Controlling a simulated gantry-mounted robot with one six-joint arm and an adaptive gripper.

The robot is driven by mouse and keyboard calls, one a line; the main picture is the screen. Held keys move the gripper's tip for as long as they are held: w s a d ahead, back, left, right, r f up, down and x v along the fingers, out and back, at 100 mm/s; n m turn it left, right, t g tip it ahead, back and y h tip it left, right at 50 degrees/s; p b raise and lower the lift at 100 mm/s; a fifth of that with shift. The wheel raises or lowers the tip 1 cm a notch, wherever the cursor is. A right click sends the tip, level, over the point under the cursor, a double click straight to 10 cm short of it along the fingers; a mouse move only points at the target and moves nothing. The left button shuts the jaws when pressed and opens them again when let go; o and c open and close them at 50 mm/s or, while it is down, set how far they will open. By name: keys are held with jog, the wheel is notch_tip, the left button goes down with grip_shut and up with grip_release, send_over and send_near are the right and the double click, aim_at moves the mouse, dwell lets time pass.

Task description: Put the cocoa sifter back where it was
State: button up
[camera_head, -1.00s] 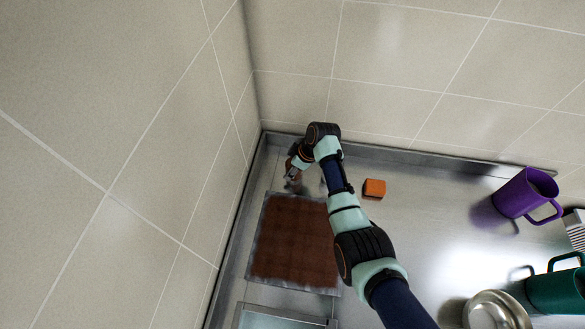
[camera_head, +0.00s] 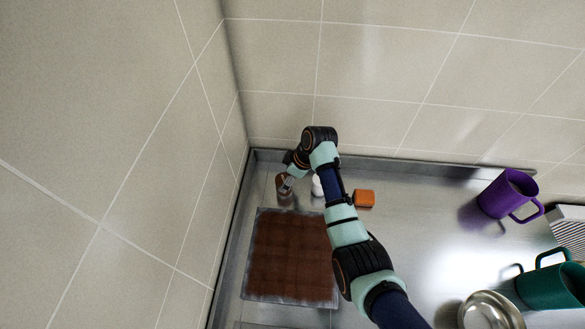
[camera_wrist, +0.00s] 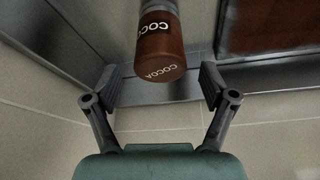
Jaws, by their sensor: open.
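The cocoa sifter (camera_wrist: 160,45) is a brown cylinder with white COCOA lettering, seen at top centre in the wrist view. It stands just beyond the gap between my fingertips, with its near end pointing at the camera. My gripper (camera_wrist: 158,88) is open, with one finger on each side and clear space around the sifter. In the head view my gripper (camera_head: 287,180) is low over the back left corner of the steel counter.
A brown square slab (camera_head: 290,255) lies in front of my gripper. A white item (camera_head: 317,186) and an orange block (camera_head: 364,198) are to its right. A purple mug (camera_head: 507,193), green mug (camera_head: 553,286) and steel bowl (camera_head: 489,312) stand at right. Walls close off the left and back.

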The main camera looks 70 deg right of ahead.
jog(key=v, duration=0.6)
jog(key=shift+r+p, duration=0.3)
jog(key=shift+p, duration=0.05)
jog(key=shift+s, duration=0.15)
